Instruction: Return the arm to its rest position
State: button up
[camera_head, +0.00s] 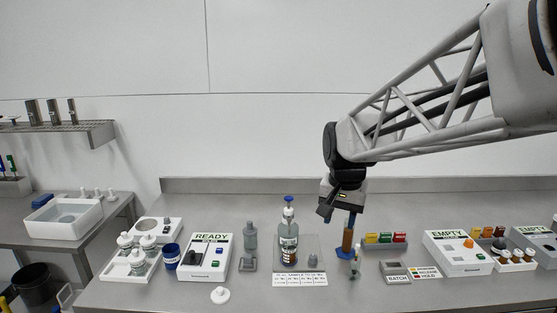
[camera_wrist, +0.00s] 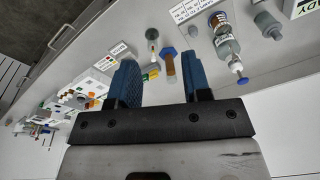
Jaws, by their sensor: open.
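My gripper (camera_head: 338,212) hangs at the end of the arm above the middle-right of the grey bench in the head view. In the wrist view, its two blue-padded fingers (camera_wrist: 161,78) are spread apart with nothing between the pads. A brown cylinder (camera_head: 348,239) with a blue hexagonal foot stands on the bench just below the gripper. It also shows in the wrist view (camera_wrist: 170,67), beyond the gap between the fingertips. The arm reaches in from the upper right. Nothing visible marks a rest position.
A blue-capped bottle (camera_head: 288,240) stands left of the gripper, with a small clear vessel (camera_head: 355,263) near the brown cylinder. A READY box (camera_head: 206,258) is at left and an EMPTY box (camera_head: 458,254) at right. The space above the bench is mostly clear.

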jog(key=s+d+f+n, duration=0.2)
jog(key=s, duration=1)
jog(key=s+d+f+n+t, duration=0.1)
jog(key=s+d+f+n, duration=0.1)
jog(key=s, duration=1)
jog(key=shift+s+d+f, duration=0.25)
jog(key=shift+d+f, duration=0.1)
jog(key=shift+f, duration=0.4)
